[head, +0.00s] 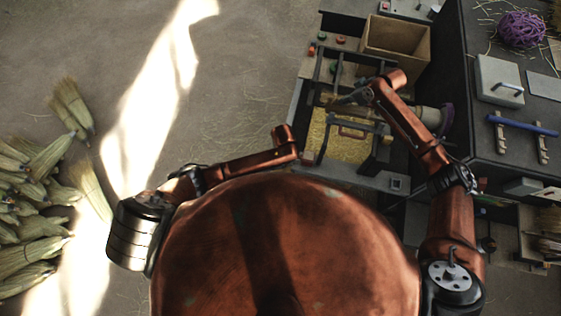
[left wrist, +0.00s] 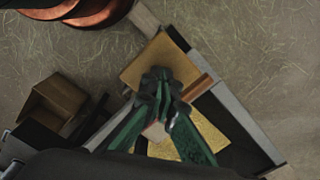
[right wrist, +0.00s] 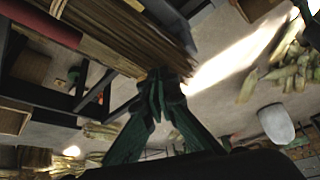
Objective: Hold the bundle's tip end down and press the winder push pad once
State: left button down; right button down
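The winder (head: 397,183) is an open dark frame over a yellow bed (head: 345,148), beside the dark bench. A tan bundle (head: 428,114) with a purple end lies across its right side; in the right wrist view brown bundle stalks (right wrist: 125,35) end near the fingertips. My right gripper (head: 342,97) is over the winder; the right wrist view shows its fingers (right wrist: 160,82) together beside the stalk ends, contact unclear. My left gripper (left wrist: 160,80) has its fingers together and empty above a yellow square plate (left wrist: 150,62), beside a reddish-brown block (left wrist: 197,88). I cannot tell which part is the push pad.
A brown open box (head: 398,42) stands behind the winder, near red and green buttons (head: 341,40). The bench at right carries a purple twine ball (head: 521,29) and a blue rod (head: 528,126). Several straw brooms (head: 38,220) lie at left.

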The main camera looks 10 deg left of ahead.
pick_arm(q)
jog(key=shift+s+f, duration=0.15)
jog(key=shift+f, duration=2.4)
jog(key=shift+r, duration=0.1)
jog(key=shift+r, duration=5.8)
jog(key=shift+r, duration=0.1)
notch_tip(320, 180, up, 12)
